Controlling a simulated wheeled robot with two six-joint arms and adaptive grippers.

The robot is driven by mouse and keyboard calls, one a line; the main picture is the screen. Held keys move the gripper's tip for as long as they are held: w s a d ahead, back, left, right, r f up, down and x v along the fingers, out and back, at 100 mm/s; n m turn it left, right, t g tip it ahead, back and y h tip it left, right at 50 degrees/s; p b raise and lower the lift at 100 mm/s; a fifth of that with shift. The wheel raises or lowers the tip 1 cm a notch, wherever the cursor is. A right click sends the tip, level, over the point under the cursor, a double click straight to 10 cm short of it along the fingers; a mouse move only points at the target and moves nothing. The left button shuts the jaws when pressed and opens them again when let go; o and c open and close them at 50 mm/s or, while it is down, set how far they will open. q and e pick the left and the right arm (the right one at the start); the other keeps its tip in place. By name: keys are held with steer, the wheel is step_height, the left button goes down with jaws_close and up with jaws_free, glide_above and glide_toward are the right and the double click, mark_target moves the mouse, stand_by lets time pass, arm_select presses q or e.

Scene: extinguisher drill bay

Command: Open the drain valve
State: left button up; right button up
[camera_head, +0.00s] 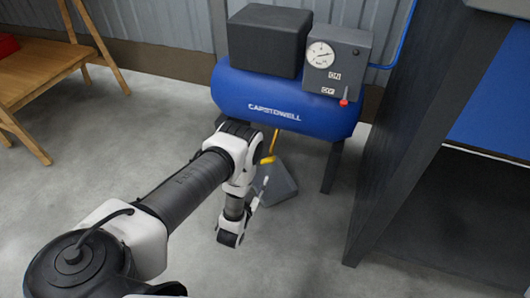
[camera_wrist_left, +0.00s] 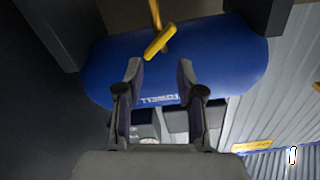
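The drain valve's yellow handle (camera_head: 268,160) shows under the blue tank (camera_head: 250,92) in the head view, with a thin yellow stem above it. In the left wrist view the handle (camera_wrist_left: 159,41) lies slantwise in front of the tank (camera_wrist_left: 230,62). My left gripper (camera_wrist_left: 160,69) is open and empty, its two fingertips apart on either side below the handle in the picture. The handle seems beyond the fingertips, not between them; I cannot judge the gap. In the head view my left arm partly covers the area beside the valve, and the fingers are hard to make out. My right gripper is not in view.
The tank carries a dark box (camera_head: 268,40) and a gauge panel (camera_head: 337,60) with a red knob. A grey object (camera_head: 277,184) is on the floor below the valve. A dark cabinet panel (camera_head: 405,140) stands at right, a wooden bench (camera_head: 35,75) at left.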

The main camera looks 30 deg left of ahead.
mark_target(267, 162)
arm_select(q)
steer(key=w+m, duration=0.2)
steer(key=w, duration=0.1)
steer(key=w+a+m+b, duration=0.1)
steer(key=w+m, duration=0.1)
steer(key=m, duration=0.1)
steer(key=w+m+b, duration=0.1)
steer(key=w+m, duration=0.1)
steer(key=w, duration=0.1)
steer(key=shift+w+a+m, duration=0.35)
steer(key=shift+a+m, duration=0.05)
steer(key=shift+w, duration=0.2)
steer(key=shift+r, duration=0.1)
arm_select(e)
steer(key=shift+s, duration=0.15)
arm_select(q)
jaws_close()
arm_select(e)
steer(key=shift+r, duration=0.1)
